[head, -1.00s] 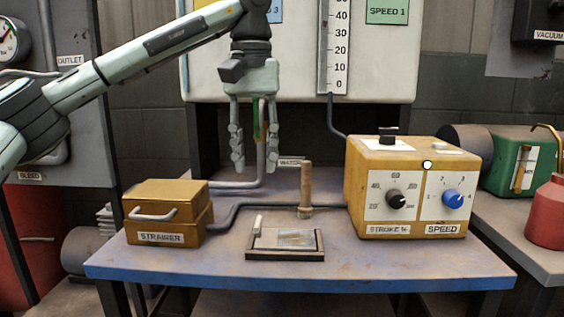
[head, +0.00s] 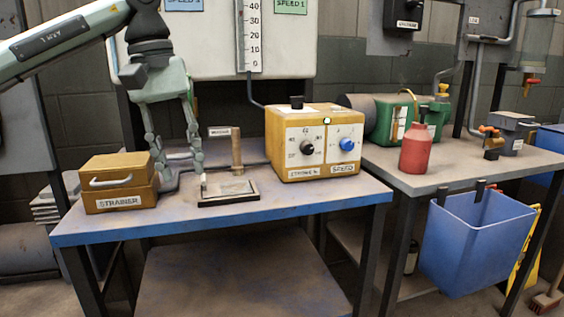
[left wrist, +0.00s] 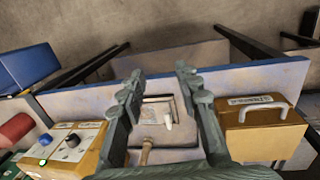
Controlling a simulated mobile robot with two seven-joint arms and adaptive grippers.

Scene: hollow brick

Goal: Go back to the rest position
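My left gripper (head: 180,165) is open and empty, pointing down over the back of the blue table (head: 225,214), between the strainer box and the small framed tray. In the left wrist view, its two fingers (left wrist: 160,78) stand apart, with the tray (left wrist: 157,110) showing between them. The yellow control box (head: 316,143) stands at the right of the table with a black knob, a blue knob and a bright white spot near its top edge. My right gripper is not in view.
The yellow strainer box (head: 118,183) stands at the left of the table, and a wooden peg (head: 237,155) stands behind the tray (head: 229,193). A second bench at the right holds a red bottle (head: 415,148) and a green machine (head: 398,117). A blue bin (head: 475,240) hangs at its front.

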